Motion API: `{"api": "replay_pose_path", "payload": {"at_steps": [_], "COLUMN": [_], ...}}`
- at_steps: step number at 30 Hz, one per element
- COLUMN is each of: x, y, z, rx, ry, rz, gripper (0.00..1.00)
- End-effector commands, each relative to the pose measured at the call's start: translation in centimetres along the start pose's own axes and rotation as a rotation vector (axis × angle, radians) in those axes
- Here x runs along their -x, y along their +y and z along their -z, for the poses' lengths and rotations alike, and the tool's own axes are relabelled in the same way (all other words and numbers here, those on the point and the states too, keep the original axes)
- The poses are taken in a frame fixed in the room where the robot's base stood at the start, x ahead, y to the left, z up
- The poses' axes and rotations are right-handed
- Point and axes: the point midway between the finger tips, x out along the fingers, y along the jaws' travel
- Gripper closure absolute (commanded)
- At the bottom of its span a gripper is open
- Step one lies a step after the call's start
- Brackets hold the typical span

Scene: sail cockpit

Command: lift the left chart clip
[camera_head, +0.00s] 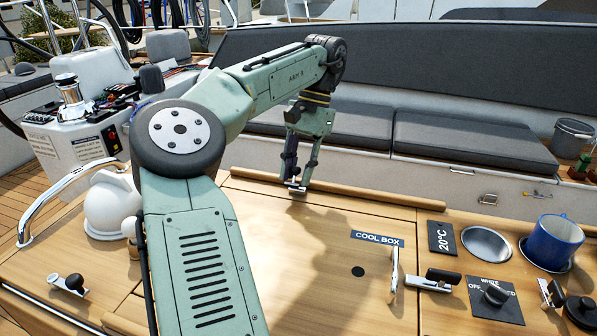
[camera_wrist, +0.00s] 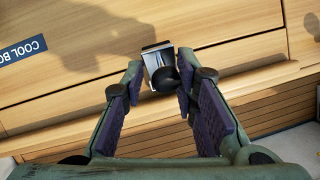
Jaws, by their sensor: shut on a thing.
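The chart clip (camera_wrist: 158,60) is a small silver metal piece with a dark rounded part, at the wooden table's edge in the wrist view. My gripper (camera_wrist: 161,75) has its two fingertips on either side of it and is shut on it. In the head view, my gripper (camera_head: 297,182) reaches down at the table's far edge, and a small bright part of the clip (camera_head: 296,187) shows between the fingertips. Most of the clip is hidden there by the fingers. I cannot tell whether it is clear of the wood.
The wooden table (camera_head: 320,250) has a COOL BOX label (camera_head: 377,238) and raised edge strips. Black-knobbed latches stand at front left (camera_head: 68,285) and right (camera_head: 433,279). A blue mug (camera_head: 555,240) is at the right. A dark-cushioned bench (camera_head: 470,140) lies beyond.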

Motion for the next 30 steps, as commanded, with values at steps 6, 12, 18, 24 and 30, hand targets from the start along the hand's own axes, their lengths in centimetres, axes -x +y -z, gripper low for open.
{"api": "replay_pose_path", "payload": {"at_steps": [6, 12, 18, 24, 30], "x": [0.18, 0.14, 0.12, 0.10, 0.08], "y": [-0.91, -1.00, -0.98, -0.97, -0.81], "z": [-0.16, -0.15, -0.14, -0.13, -0.07], "rx": [0.016, 0.015, 0.015, 0.014, 0.010], "ry": [-0.042, -0.055, -0.056, -0.056, -0.056], "rz": [0.001, -0.005, -0.006, -0.006, -0.006], "gripper": [1.00, 1.00, 1.00, 0.69, 0.61]}}
